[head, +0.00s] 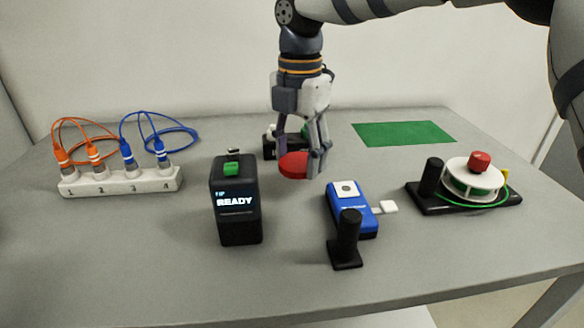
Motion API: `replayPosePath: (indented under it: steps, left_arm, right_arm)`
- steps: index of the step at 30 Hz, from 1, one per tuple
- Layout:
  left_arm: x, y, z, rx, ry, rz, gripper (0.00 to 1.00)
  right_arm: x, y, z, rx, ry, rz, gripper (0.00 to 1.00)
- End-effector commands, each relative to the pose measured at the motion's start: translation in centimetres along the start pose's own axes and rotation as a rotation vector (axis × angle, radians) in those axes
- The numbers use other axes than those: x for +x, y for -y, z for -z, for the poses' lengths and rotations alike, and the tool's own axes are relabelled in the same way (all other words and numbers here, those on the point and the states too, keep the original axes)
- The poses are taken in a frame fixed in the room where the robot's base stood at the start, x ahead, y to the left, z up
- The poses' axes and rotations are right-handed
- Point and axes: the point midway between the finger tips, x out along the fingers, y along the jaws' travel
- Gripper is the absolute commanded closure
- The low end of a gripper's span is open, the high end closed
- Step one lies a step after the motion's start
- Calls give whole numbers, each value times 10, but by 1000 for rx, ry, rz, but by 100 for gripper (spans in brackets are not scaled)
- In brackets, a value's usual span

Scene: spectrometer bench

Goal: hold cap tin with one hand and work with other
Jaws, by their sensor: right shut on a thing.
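A red, round, flat-topped piece (293,165) is at the middle of the bench; I cannot tell for sure that it is the cap tin. My right gripper (316,170) points down over the bench, its fingers shut on the right side of the red piece. The fingers hide part of it, and I cannot tell whether it touches the bench. My left gripper is not in view.
A black READY device (237,215) stands front left of the gripper, a blue device (352,210) and black post (347,235) front right. A numbered white strip (120,182), spool stand (470,190), green mat (403,133) and partly hidden black device (270,148) surround them.

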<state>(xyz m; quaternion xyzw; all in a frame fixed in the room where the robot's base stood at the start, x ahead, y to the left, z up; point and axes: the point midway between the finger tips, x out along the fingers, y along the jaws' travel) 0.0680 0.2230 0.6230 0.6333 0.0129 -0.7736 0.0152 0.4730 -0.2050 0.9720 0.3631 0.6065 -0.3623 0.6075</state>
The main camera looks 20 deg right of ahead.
Motion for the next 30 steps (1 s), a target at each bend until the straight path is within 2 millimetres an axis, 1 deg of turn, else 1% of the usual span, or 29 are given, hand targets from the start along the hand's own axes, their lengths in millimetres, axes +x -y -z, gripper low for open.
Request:
replayPosePath:
  steps: [6, 7, 16, 17, 18, 26, 28, 30]
  left_arm:
    - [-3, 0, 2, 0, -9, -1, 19]
    - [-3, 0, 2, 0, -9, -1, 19]
    - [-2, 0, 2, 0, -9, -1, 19]
    - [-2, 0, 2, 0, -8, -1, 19]
    - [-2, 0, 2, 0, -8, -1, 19]
    - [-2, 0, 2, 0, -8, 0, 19]
    - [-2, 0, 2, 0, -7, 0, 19]
    - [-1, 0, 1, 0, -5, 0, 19]
  right_arm:
    - [35, 1, 0, 0, -2, 2, 80]
    - [38, 1, 0, 0, -2, 1, 80]
    - [41, 0, 0, 0, -1, 1, 80]
    - [41, 0, 0, 0, -1, 1, 42]
    - [41, 0, 0, 0, -1, 1, 38]
    - [41, 0, 0, 0, -1, 0, 38]
    - [37, 0, 0, 0, -1, -1, 38]
    - [25, -1, -1, 1, 2, -3, 38]
